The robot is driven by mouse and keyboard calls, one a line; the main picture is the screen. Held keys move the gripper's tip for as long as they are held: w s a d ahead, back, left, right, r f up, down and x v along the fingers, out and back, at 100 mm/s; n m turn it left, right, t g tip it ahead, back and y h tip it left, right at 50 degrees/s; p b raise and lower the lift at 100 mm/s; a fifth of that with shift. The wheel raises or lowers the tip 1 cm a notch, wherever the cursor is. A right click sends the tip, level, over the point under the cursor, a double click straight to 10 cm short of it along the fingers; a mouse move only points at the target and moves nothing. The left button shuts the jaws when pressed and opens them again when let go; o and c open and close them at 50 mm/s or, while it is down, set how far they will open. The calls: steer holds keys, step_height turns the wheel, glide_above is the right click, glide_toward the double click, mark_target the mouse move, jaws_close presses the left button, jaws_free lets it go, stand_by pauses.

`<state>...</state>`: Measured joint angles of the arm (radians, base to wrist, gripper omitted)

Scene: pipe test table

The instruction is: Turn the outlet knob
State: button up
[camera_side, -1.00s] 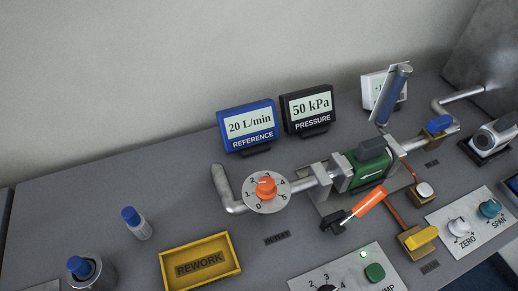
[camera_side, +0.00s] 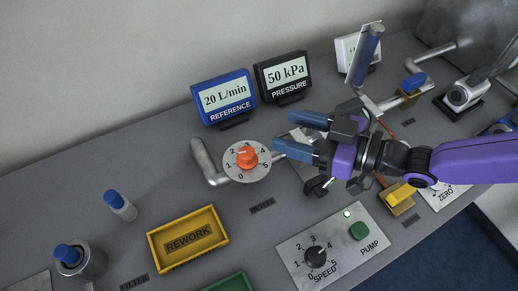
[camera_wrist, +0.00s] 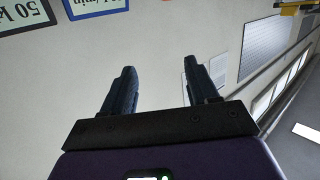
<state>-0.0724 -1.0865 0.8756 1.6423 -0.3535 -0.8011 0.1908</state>
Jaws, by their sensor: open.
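The orange outlet knob (camera_side: 247,160) sits on a round white dial numbered 0 to 5 in the side view, with an OUTLET label (camera_side: 262,205) on the table in front. Its pointer appears to face left, near the low numbers. My gripper (camera_side: 290,131) is open and empty. Its blue fingers point left toward the knob, a short way to its right and apart from it. In the wrist view my gripper (camera_wrist: 160,68) has both dark fingers spread with nothing between them. My gripper hides the green valve body and part of the pipe.
A blue REFERENCE display (camera_side: 224,97) reads 20 L/min and a black PRESSURE display (camera_side: 282,77) reads 50 kPa behind the pipe. A yellow REWORK tray (camera_side: 187,238) and a pump panel (camera_side: 325,250) lie in front.

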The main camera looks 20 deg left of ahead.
mark_target(255, 156)
steer(key=a+f, duration=0.1)
steer(key=f, duration=0.2)
steer(key=s+a+f+g+y, duration=0.1)
steer(key=f, duration=0.1)
steer(key=a+f+y, duration=0.1)
steer(key=f, duration=0.2)
steer(key=shift+s+a+f+n, duration=0.25)
steer(key=shift+s+f+n, duration=0.05)
steer(key=shift+s+n, duration=0.1)
steer(key=a, duration=0.3)
steer(key=shift+w+a+r, duration=0.15)
steer(key=shift+r, duration=0.1)
steer(key=shift+a, duration=0.8)
steer(key=c, duration=0.9)
